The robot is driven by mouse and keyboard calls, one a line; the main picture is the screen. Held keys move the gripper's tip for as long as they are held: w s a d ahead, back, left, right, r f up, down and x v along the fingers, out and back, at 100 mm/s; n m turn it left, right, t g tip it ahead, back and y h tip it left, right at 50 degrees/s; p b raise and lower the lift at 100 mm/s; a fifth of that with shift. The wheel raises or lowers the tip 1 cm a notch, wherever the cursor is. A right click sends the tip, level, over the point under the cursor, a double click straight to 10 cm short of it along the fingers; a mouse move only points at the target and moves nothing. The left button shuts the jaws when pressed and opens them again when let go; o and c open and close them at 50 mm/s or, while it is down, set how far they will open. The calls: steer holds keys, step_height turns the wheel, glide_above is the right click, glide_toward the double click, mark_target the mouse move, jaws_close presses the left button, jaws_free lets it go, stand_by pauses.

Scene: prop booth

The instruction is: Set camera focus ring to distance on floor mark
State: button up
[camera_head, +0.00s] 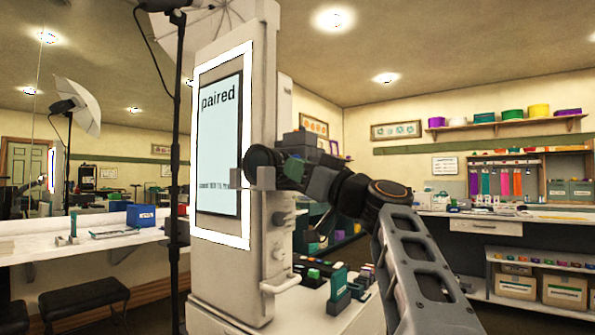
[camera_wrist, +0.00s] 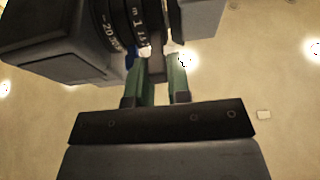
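A grey camera (camera_wrist: 60,45) fills the upper left of the wrist view. Its dark lens rings (camera_wrist: 112,25) carry white numbers, with "20" readable on one. My gripper (camera_wrist: 160,72) has two green fingers, which stand apart and reach up to the lens. A small grey-brown piece (camera_wrist: 156,62) shows between the fingertips; I cannot tell whether they press on it. In the head view my gripper (camera_head: 290,167) is beside the booth, just below a grey boxy thing (camera_head: 298,140) that looks like the camera. No floor mark is visible.
The white booth's lit screen (camera_head: 218,150) reads "paired", with small unclear text below. A dark light stand (camera_head: 175,130) stands to its left. Below my arm a ledge holds small coloured items (camera_head: 320,268). Counters flank the room, with a stool (camera_head: 85,300) at left.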

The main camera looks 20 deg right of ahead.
steer(key=o, duration=0.4)
steer(key=b+v, duration=0.1)
steer(key=v, duration=1.3)
steer(key=shift+a, duration=0.1)
